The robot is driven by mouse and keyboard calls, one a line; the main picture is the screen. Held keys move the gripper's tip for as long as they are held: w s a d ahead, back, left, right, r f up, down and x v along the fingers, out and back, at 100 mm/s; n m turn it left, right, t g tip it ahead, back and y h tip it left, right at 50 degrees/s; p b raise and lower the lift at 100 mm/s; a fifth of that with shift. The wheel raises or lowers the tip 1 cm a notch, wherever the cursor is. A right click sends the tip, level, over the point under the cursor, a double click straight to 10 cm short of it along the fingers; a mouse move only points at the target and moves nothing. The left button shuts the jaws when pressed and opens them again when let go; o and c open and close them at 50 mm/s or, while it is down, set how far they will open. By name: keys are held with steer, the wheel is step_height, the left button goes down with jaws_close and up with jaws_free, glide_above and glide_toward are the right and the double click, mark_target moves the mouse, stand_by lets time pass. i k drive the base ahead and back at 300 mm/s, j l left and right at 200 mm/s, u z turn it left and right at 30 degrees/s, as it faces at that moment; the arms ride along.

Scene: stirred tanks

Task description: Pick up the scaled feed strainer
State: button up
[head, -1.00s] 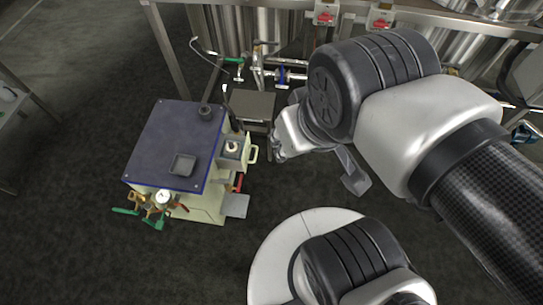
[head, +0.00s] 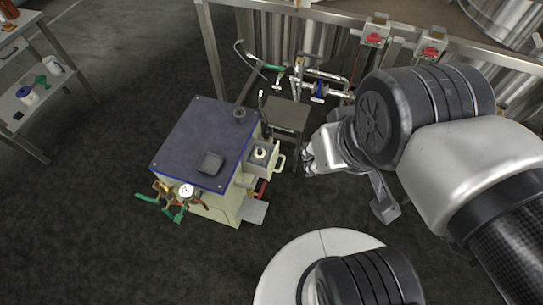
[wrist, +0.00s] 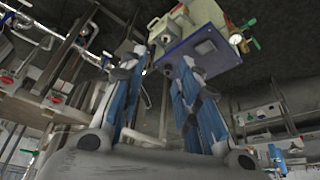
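I cannot make out a scaled feed strainer for certain in either view. A cream machine with a blue-edged dark top (head: 190,135) stands on the floor, left of my arm. A small dark square piece (head: 210,163) and a dark round knob or cap (head: 239,113) are on its top. A white round part (head: 260,153) sits in the cream box on its right side. My gripper (head: 308,160) is just right of that box, apart from it. In the wrist view my gripper (wrist: 160,75) has its two blue-padded fingers spread, with nothing seen between them. The machine also shows beyond them (wrist: 205,45).
A small dark stool or stand (head: 286,113) is behind the machine. Pipes with a blue-handled valve (head: 319,90) run under a steel frame with red switches (head: 374,40). A metal shelf trolley (head: 45,95) with bottles is at left. Dark floor between is clear.

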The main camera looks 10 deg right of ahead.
mark_target(260, 154)
steer(key=i+j+u, duration=0.15)
steer(key=i+j, duration=0.55)
